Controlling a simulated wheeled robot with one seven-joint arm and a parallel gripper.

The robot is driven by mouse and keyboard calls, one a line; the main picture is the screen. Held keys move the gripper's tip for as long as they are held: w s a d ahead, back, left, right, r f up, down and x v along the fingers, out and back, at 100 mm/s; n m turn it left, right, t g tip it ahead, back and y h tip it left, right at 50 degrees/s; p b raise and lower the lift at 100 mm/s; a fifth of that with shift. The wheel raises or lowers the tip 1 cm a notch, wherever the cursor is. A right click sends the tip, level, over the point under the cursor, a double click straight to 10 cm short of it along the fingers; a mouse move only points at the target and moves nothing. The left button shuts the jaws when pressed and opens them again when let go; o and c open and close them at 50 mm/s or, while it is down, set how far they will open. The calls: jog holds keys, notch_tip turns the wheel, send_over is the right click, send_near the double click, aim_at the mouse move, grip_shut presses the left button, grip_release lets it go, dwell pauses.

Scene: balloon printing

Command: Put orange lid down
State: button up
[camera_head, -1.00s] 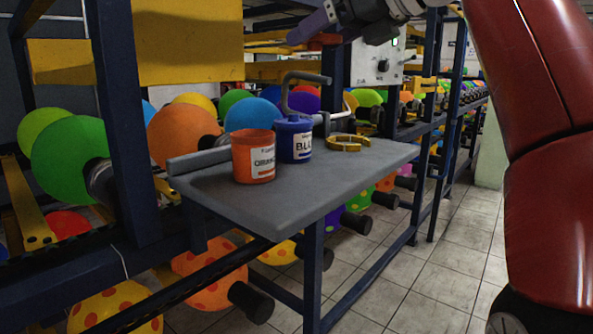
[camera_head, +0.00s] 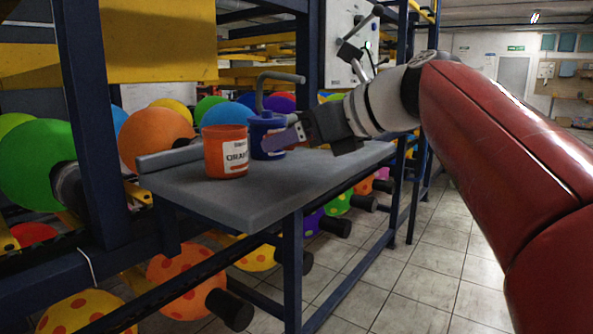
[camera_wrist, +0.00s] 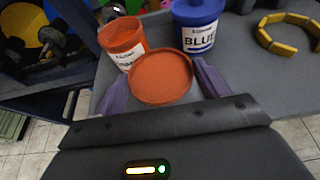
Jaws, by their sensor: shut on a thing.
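The round orange lid (camera_wrist: 161,79) is held between the purple fingers of my gripper (camera_wrist: 160,82) in the wrist view. In the head view my gripper (camera_head: 285,140) is low over the table, in front of the blue pot (camera_head: 262,125), and the lid is not clearly visible there. The orange pot (camera_head: 226,158) stands upright and open on the grey table (camera_head: 225,205), just left of the gripper. It shows its orange contents in the wrist view (camera_wrist: 121,34). I cannot tell whether the lid touches the table.
The blue pot, with a blue lid on, stands beside the orange one. A yellow segmented ring (camera_wrist: 284,33) lies right of the blue pot. A grey bent handle (camera_head: 277,82) rises behind the pots. Balloons on racks fill the background. The table's front right is clear.

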aim_at(297, 176)
jog(key=shift+f+b, duration=0.55)
jog(key=shift+f, duration=1.4)
jog(key=shift+f, duration=0.1)
jog(key=o, duration=1)
